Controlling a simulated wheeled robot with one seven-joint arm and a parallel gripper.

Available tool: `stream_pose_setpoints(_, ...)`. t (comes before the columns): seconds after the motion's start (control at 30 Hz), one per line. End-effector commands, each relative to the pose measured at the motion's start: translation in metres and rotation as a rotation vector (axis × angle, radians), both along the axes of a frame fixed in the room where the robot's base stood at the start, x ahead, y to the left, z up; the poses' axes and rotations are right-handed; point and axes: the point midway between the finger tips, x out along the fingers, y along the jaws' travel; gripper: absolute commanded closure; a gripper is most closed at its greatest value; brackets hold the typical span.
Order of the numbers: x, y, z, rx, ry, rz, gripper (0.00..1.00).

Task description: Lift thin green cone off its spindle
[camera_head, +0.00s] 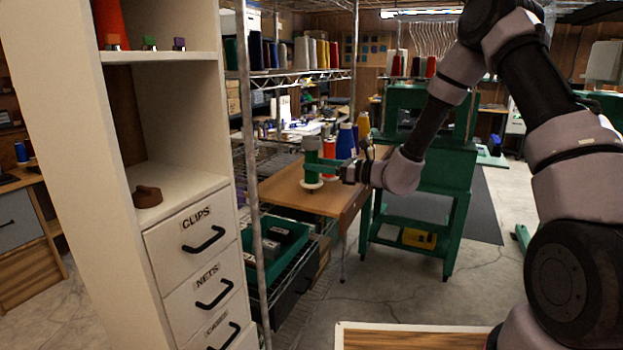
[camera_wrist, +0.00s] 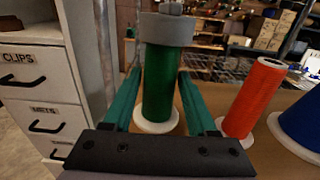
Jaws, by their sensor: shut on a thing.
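The thin green cone (camera_head: 312,165) stands upright on a round white base (camera_head: 312,184) on the wooden table. It fills the middle of the wrist view (camera_wrist: 165,80), with a grey collar (camera_wrist: 168,28) around its top and its white base (camera_wrist: 157,121) under it. My gripper (camera_head: 322,166) reaches in from the right at the cone's side. Its two green fingers lie either side of the cone and are shut on it. I cannot tell any gap between the cone's foot and the base.
An orange-red cone (camera_wrist: 254,95) and a blue cone (camera_wrist: 300,128) stand close on the right. A white drawer cabinet (camera_head: 190,235) and a metal rack post (camera_head: 252,180) are to the left. The table's front (camera_head: 300,205) is bare.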

Motion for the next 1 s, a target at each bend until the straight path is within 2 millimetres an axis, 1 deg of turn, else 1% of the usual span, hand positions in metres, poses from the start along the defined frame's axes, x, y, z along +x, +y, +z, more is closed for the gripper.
stream_pose_setpoints(0.1, 0.000, 0.000, 0.010, 0.000, -0.003, 0.000, 0.91)
stream_pose_setpoints(0.5, 0.000, 0.000, 0.042, -0.001, -0.002, 0.000, 0.91)
stream_pose_setpoints(0.67, 0.000, 0.000, 0.047, 0.000, -0.001, 0.000, 0.91)
stream_pose_setpoints(1.0, 0.000, 0.000, 0.049, 0.000, -0.001, 0.000, 0.91)
